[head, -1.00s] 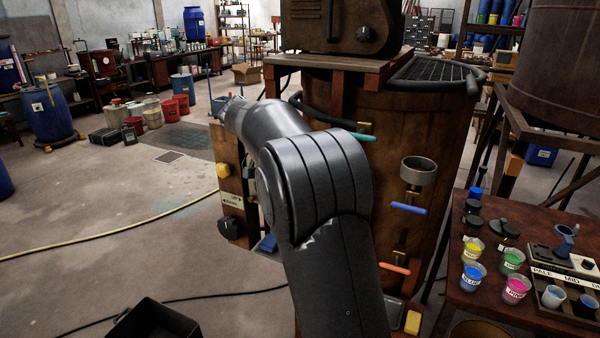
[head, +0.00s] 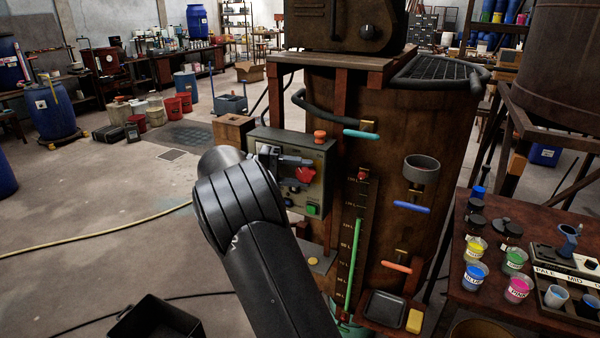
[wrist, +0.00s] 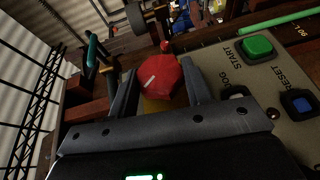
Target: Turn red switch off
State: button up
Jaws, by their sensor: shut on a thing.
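The red switch (wrist: 161,78) is a faceted red knob with a pale mark on its face, on a grey control panel (head: 259,138) fixed to the rusty vat. In the wrist view it sits between the two fingers of my gripper (wrist: 155,88). The fingers are shut on it from both sides. In the head view my gripper (head: 300,169) reaches the panel from the left, and the red switch (head: 305,175) shows at its fingertips. The pale mark runs slantwise in the wrist view. My gripper hides part of the panel.
The panel carries a green START button (wrist: 258,46), a blue RESET button (wrist: 301,104) and an orange knob (head: 320,135) on top. A vertical gauge (head: 357,250) stands right of it. The paint table (head: 455,290) is at the right. The floor at left is mostly open.

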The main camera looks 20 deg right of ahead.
jog(key=shift+h, duration=0.4)
jog(key=shift+n, duration=0.3)
jog(key=o, duration=1)
jog(key=shift+f, duration=0.1)
jog(key=v, duration=1)
jog(key=shift+w+a, duration=0.3)
jog(key=shift+a, duration=0.05)
jog(key=shift+d+f, duration=0.1)
jog(key=shift+f, duration=0.05)
